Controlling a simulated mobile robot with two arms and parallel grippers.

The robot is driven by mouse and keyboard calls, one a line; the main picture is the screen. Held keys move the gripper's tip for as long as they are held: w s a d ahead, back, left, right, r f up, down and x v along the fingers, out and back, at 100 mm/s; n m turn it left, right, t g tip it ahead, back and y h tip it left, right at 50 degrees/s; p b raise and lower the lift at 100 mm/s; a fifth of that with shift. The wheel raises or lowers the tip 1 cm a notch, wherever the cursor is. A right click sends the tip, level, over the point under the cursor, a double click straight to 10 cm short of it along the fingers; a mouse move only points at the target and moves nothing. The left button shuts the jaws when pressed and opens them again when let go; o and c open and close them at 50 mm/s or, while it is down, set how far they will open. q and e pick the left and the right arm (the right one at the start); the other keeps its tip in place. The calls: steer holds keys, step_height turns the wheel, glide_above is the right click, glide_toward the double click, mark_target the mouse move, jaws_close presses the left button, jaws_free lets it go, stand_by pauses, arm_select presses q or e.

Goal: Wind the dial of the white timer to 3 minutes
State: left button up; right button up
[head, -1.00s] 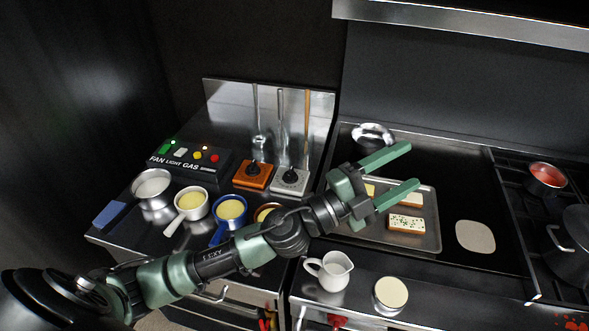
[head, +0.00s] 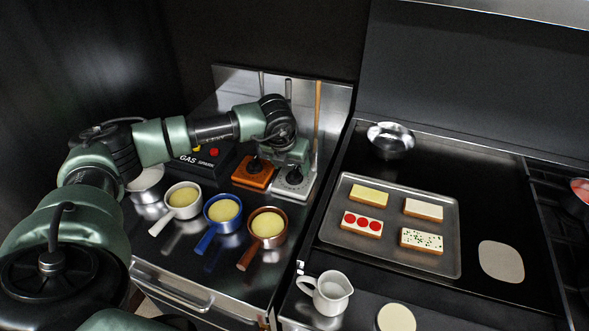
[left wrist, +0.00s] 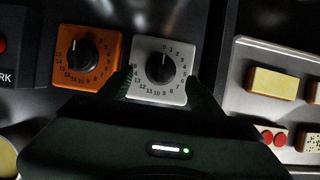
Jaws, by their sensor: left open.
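The white timer (head: 293,194) stands on the steel counter beside the orange timer, with my left gripper (head: 288,168) over it. In the left wrist view the white timer (left wrist: 146,90) lies between my two fingers, with its black dial (left wrist: 160,68) in the middle of the numbered face. The dial's white mark points up, close to 0. My left gripper (left wrist: 160,82) is open, one finger on each side of the dial and apart from it. My right gripper is not in view.
The orange timer (head: 252,180) sits close on the left. Pans of yellow liquid, including a copper one (head: 268,228), stand in front. A black switch box (head: 205,163) is partly behind my arm. A baking tray (head: 330,234) with toasts lies to the right.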

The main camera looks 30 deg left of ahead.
mark_target(293, 172)
arm_select(q)
steer(key=p+x, duration=0.1)
steer(key=x, duration=0.2)
steer(key=shift+w+f, duration=0.2)
steer(key=shift+f, duration=0.1)
steer(key=shift+w+f, duration=0.1)
steer(key=shift+f, duration=0.25)
steer(key=c, duration=1.4)
steer(key=shift+f, duration=0.1)
